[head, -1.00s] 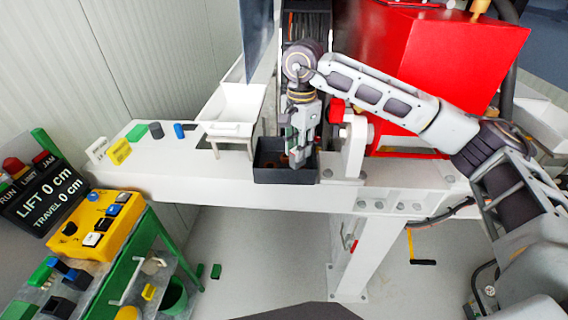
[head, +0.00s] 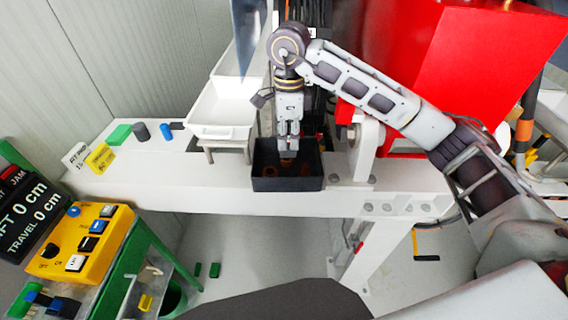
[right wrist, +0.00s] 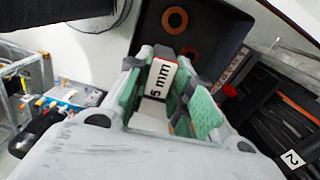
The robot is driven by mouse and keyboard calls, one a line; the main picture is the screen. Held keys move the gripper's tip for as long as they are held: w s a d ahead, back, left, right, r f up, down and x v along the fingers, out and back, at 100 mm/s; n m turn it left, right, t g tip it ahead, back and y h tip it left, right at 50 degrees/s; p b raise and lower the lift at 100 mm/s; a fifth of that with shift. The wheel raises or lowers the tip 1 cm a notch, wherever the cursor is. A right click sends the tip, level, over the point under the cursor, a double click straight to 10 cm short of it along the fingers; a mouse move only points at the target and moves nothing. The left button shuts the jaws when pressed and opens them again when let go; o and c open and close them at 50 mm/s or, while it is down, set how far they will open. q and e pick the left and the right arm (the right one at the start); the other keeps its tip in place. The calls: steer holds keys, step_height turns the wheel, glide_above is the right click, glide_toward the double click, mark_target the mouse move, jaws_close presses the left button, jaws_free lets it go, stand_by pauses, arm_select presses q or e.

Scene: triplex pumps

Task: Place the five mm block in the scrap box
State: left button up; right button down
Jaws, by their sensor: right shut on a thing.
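The five mm block (right wrist: 160,78) is white with a "5 mm" label and dark ends. In the right wrist view it sits between the green-padded fingers of my right gripper (right wrist: 166,86), which is shut on it. In the head view my right gripper (head: 288,150) points down over the black scrap box (head: 288,184), its tips at about the opening. The block cannot be made out clearly there. The box also shows in the right wrist view (right wrist: 226,22), with orange-brown rings inside, beyond the block. My left gripper is not in view.
The box stands on a white bench (head: 230,199) beside a white bracket (head: 366,150) and a large red housing (head: 440,80). White trays (head: 222,112) stand behind left.

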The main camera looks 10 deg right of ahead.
mark_target(287, 153)
steer(key=shift+w+r+m, duration=0.1)
steer(key=shift+w+m, duration=0.2)
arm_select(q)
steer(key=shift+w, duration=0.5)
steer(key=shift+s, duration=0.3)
arm_select(e)
steer(key=shift+s, duration=0.1)
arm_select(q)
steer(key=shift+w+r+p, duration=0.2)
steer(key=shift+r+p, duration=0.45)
arm_select(e)
steer(key=shift+f, duration=3.15)
steer(key=shift+f+p, duration=0.4)
steer(key=shift+f, duration=1.3)
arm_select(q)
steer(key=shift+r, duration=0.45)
arm_select(e)
steer(key=shift+f, duration=0.15)
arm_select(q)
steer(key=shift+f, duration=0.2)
arm_select(e)
steer(key=shift+f, duration=0.15)
